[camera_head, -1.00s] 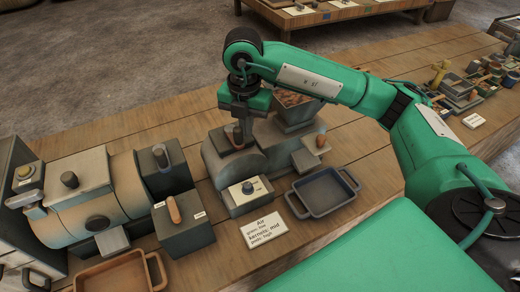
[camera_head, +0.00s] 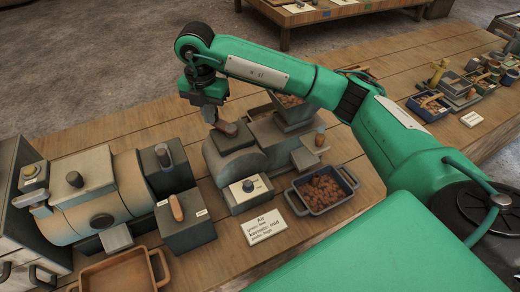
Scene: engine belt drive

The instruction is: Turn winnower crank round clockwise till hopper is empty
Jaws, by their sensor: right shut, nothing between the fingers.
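The winnower (camera_head: 230,160) is a grey machine with a rounded housing in the middle of the bench. A brown handle (camera_head: 226,128), seemingly its crank, sits tilted on top of the housing. The hopper (camera_head: 296,115) behind has brown pieces (camera_head: 290,101) inside; its depth is partly hidden by my right arm. My right gripper (camera_head: 209,117) is shut and empty, pointing down just left of the handle; whether it touches the handle I cannot tell. A dark blue tray (camera_head: 345,200) in front right holds a heap of brown pieces (camera_head: 325,190). My left gripper is not in view.
A dial box (camera_head: 249,190) stands in front of the winnower, with an air label card (camera_head: 265,225) before it. A drum machine (camera_head: 100,195) and an empty brown tray (camera_head: 118,272) are at left. Small goods (camera_head: 460,90) stand at far right. Bare bench lies behind the gripper.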

